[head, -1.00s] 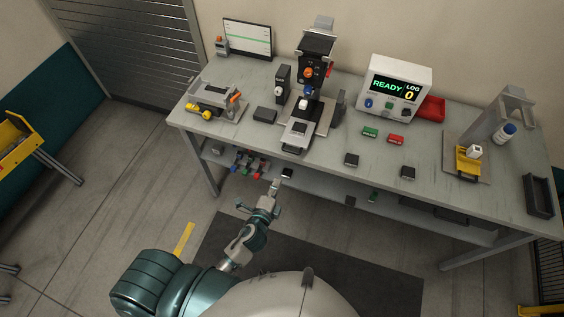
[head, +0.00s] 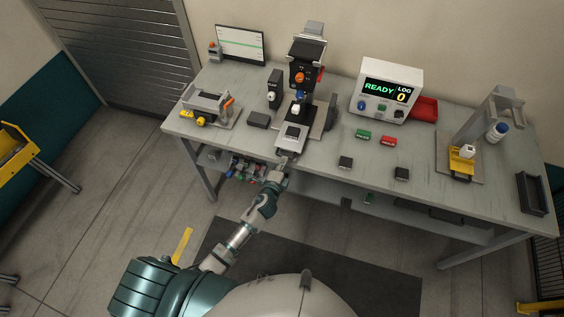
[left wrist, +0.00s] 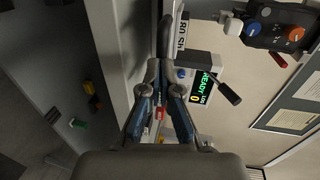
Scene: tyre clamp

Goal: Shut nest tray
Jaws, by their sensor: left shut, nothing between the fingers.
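The nest tray (head: 291,138) is a light grey slide with a dark square recess. It sticks out of the black press (head: 306,75) towards the bench's front edge. My left gripper (head: 284,160) is shut and empty, right at the tray's front end by the bench edge. In the left wrist view, the closed fingertips (left wrist: 158,68) are close to a dark rounded handle (left wrist: 164,35) beside a white label. I cannot tell whether they touch it. My right gripper is not in view.
A small black block (head: 259,120) and a yellow-handled clamp fixture (head: 207,108) stand left of the press. Green (head: 363,134) and red (head: 389,141) parts lie to the right, below the READY display box (head: 387,88). A shelf with coloured items lies under the bench.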

